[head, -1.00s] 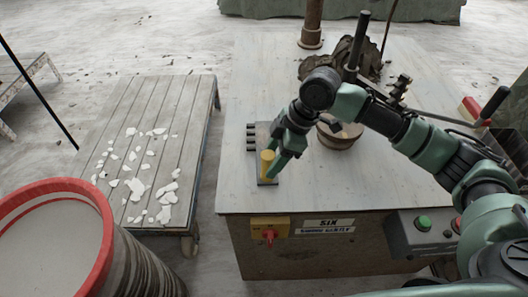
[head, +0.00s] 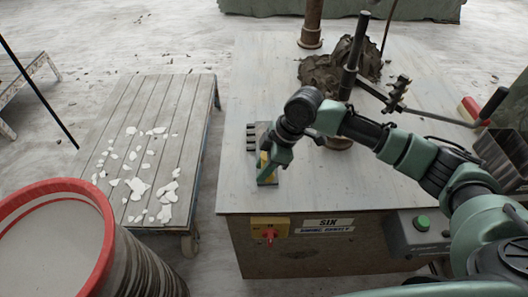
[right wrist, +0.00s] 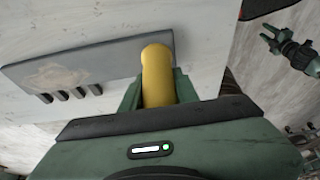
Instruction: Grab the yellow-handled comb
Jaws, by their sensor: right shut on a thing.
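The comb is a flat dark grey plate (right wrist: 80,70) with short teeth along one side and a thick yellow handle (right wrist: 157,75). In the head view the comb (head: 251,138) is near the left front of the table, teeth to the left. My right gripper (head: 268,168) is over the handle and hides part of it. In the right wrist view its fingers are on both sides of the yellow handle, shut on it. The plate looks flat on or very near the table; I cannot tell which. A small green arm end (right wrist: 290,48), perhaps my left gripper, shows in the right wrist view.
The table (head: 300,195) holds a brown clay lump (head: 322,72), a post (head: 312,25) and a clamp-like metal fixture (head: 397,93). A slatted low cart (head: 105,120) with white scraps and a red-rimmed barrel (head: 100,225) stand left. The table's front middle is clear.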

